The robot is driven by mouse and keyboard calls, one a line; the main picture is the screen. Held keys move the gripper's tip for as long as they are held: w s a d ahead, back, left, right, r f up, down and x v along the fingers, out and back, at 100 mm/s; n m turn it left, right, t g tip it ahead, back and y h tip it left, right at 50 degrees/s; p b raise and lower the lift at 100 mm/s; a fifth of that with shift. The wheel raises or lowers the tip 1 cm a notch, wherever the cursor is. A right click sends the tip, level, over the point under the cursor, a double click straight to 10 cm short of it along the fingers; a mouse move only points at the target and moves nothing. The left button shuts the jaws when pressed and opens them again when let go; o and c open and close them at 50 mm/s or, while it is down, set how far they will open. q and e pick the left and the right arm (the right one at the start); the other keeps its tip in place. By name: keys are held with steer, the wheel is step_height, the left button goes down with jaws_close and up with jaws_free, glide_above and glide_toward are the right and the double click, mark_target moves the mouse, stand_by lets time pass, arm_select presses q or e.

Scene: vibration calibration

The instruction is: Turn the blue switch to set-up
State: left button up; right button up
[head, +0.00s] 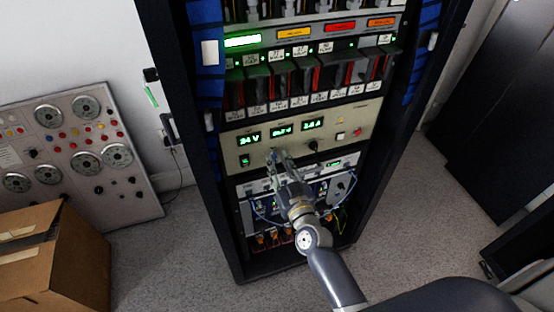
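My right gripper (277,156) reaches up from below to the beige panel (303,165) in the middle of the rack. Its fingertips are at the panel's lower middle, below the green displays. The fingers look slightly parted, but I cannot tell whether they grip anything. I cannot make out a blue switch; the gripper covers part of the panel. A black knob (315,145) shows right of the fingertips. A green lit switch (244,160) is to their left. My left gripper is not in view.
The dark rack (192,120) stands upright on grey carpet. A grey panel with dials (85,155) leans at the left wall. A cardboard box (75,255) is at the lower left. Blue cables (262,212) hang on the module below. Carpet is free right of the rack.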

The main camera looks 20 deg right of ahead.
steer(key=shift+w, duration=0.85)
jaws_close()
